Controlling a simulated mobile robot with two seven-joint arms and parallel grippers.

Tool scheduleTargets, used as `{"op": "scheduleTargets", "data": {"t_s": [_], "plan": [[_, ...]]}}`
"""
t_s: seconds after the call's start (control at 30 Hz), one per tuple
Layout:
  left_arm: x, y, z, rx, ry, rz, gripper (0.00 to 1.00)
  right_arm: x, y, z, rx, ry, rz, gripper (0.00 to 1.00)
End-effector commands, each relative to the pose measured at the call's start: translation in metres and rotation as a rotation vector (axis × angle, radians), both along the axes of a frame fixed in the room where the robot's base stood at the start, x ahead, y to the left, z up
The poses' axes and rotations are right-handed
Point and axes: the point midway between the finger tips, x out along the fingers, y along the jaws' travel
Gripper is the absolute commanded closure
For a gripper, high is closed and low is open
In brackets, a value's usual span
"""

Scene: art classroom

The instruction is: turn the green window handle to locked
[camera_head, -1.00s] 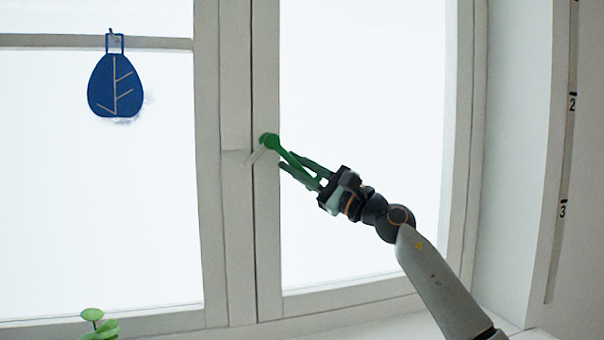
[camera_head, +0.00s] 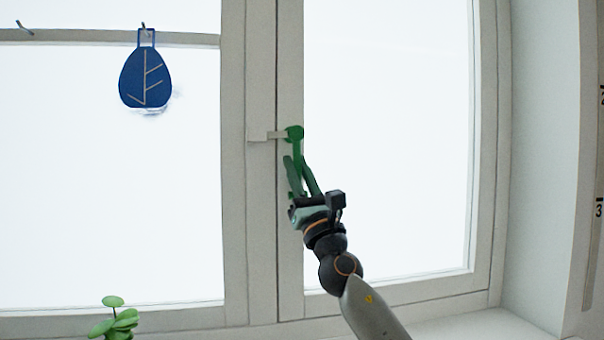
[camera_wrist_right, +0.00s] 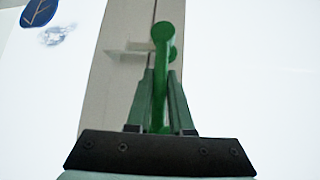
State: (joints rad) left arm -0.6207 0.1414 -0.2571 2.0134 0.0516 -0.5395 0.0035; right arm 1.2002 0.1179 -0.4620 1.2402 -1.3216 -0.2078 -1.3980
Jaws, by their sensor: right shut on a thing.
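The green window handle (camera_head: 296,134) sits on the right window sash, beside the middle post. In the head view its lever points almost straight down from its round pivot. It also shows in the right wrist view (camera_wrist_right: 163,38), running down between the two fingers. My right gripper (camera_head: 298,168) is shut on the lever from below, one finger on each side. A pale latch tab (camera_head: 268,136) lies level at the pivot, reaching left onto the left sash's edge. The fingers hide part of the lever. My left gripper is not in view.
A blue leaf-patterned ornament (camera_head: 146,78) hangs from a hook on the left window's crossbar. A green plant (camera_head: 115,318) stands at the lower left. A wall with a numbered strip (camera_head: 598,200) is at the right.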

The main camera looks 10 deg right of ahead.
Motion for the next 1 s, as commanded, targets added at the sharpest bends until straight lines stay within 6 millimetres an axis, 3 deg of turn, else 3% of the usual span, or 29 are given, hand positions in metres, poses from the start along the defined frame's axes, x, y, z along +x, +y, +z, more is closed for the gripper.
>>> {"op": "scheduleTargets", "data": {"t_s": [0.6,0.63,0.9,1.0], "plan": [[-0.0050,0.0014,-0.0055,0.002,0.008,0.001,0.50,-0.0001,0.0033,0.0004,0.045,0.001,0.002,1.00],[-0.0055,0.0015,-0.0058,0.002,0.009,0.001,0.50,-0.0001,0.0034,0.0004,0.045,0.001,0.002,0.79],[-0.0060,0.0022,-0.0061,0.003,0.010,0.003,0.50,-0.0002,0.0033,0.0005,0.043,0.001,0.001,0.50],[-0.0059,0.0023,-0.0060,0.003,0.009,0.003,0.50,-0.0002,0.0032,0.0005,0.043,0.001,0.001,0.50]]}}
